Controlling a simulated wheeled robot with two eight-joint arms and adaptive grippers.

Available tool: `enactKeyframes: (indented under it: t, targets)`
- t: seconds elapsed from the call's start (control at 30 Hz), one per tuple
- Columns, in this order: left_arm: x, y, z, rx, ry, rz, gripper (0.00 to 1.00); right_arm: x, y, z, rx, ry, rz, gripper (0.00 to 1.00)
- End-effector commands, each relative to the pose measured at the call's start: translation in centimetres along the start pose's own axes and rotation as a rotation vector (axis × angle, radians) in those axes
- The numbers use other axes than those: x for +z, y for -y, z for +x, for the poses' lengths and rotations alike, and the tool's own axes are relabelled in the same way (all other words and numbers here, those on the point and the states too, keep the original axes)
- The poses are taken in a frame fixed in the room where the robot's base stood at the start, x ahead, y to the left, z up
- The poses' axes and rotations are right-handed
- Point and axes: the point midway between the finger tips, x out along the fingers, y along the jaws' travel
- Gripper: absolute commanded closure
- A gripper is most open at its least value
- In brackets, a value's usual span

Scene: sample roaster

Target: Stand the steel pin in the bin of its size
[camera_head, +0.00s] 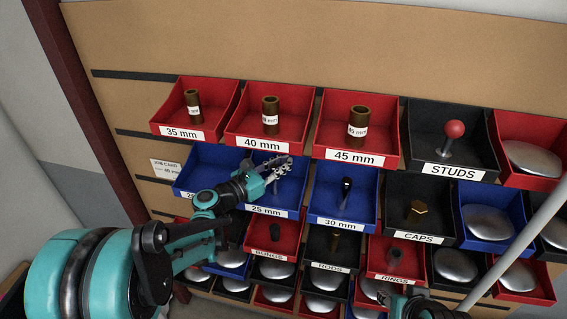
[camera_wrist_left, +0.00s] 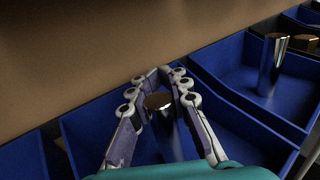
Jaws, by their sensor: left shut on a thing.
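My left gripper (camera_head: 280,166) is shut on the steel pin (camera_wrist_left: 160,118). The pin is upright between the fingers, with its round top showing in the left wrist view. The gripper is over the blue bin labelled 25 mm (camera_head: 266,211), and the pin's lower part reaches down inside that bin's walls. I cannot tell whether its foot touches the floor. The blue 30 mm bin (camera_head: 337,223) to the right holds another upright metal pin (camera_wrist_left: 271,66). My right arm (camera_head: 415,307) shows only at the bottom edge, with its fingertips not clear.
Red bins labelled 35 mm (camera_head: 182,133), 40 mm (camera_head: 262,145) and 45 mm (camera_head: 355,157) hold brown sleeves above. The studs bin (camera_head: 452,170) and caps bin (camera_head: 418,237) are to the right. A pale rod (camera_head: 515,240) slants across the lower right.

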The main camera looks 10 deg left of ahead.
Motion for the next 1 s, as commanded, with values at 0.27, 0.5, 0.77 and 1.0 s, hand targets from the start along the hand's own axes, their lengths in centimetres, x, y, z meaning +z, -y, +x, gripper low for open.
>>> enactKeyframes:
  t: [0.27,0.5,0.77,1.0]
  targets:
    - [-0.4,0.0,-0.1,0.0,0.001,0.0,1.0,0.3,0.0,0.4,0.0,0.0,0.0,0.6]
    - [-0.3,0.0,-0.1,0.0,0.0,0.0,0.61,0.2,0.0,0.3,0.0,0.0,0.0,0.6]
    - [0.3,0.0,-0.1,0.001,0.0,0.0,0.61,-0.1,0.0,-0.2,0.0,0.0,0.0,0.6]
    - [0.0,-0.2,-5.0,0.006,0.0,0.0,0.61,0.3,0.0,0.4,0.0,0.0,0.0,0.6]
